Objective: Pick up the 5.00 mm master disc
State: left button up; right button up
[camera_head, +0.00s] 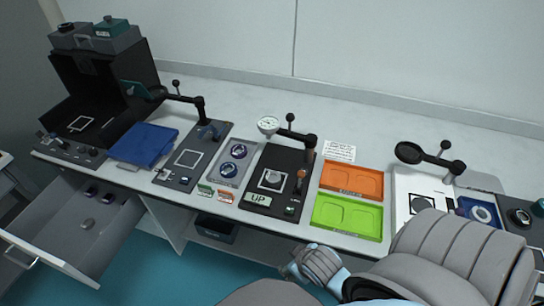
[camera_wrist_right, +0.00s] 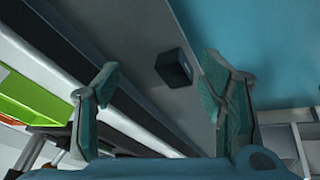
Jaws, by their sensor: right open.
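Two dark blue-and-white discs lie in a grey tray, the rear disc (camera_head: 238,151) and the front disc (camera_head: 231,169), one behind the other. Their markings are too small to read, so I cannot tell which is the 5.00 mm master disc. The tray (camera_head: 219,177) is left of the black dial gauge stand (camera_head: 287,160). In the right wrist view my right gripper (camera_wrist_right: 160,75) is open, with nothing between its two teal fingers. It is at the table's front side, away from the discs. My left gripper is not in view.
An orange tray (camera_head: 377,181) and a green tray (camera_head: 318,220) are right of the gauge stand. An open drawer (camera_head: 75,245) juts out below. A dark box (camera_wrist_right: 174,67) sits under the table.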

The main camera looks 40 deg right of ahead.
notch_tip(320, 180, up, 9)
jog(key=w+t+p, duration=0.1)
jog(key=w+t, duration=0.1)
jog(key=w+d+r+n+t+h, duration=0.25)
jog(key=w+r+n+t, duration=0.2)
jog(key=w+r, duration=0.45)
jog(key=w+d+r+n+t+h, duration=0.25)
jog(key=w+r+t, duration=0.35)
jog(key=w+r, duration=0.35)
jog(key=w+a+r+n+t+y, duration=0.6)
jog(key=r+n+y, duration=0.35)
jog(key=n, duration=0.45)
jog(key=w+a+f+n+g+y, duration=0.1)
jog(key=w+a+n+g+y, duration=0.1)
jog(key=a+n+g+y, duration=0.65)
jog(key=n+g+h+b, duration=1)
jog(key=g+h, duration=0.1)
jog(key=g, duration=0.2)
send_over(274, 177)
notch_tip(274, 177, down, 24)
jog(key=shift+d+r, duration=0.1)
jog(key=shift+d, duration=0.05)
jog(key=shift+w+f, duration=0.15)
jog(key=shift+f, duration=0.15)
notch_tip(274, 177, down, 5)
jog(key=shift+r+b, duration=0.2)
jog(key=shift+b, duration=0.85)
grip_shut()
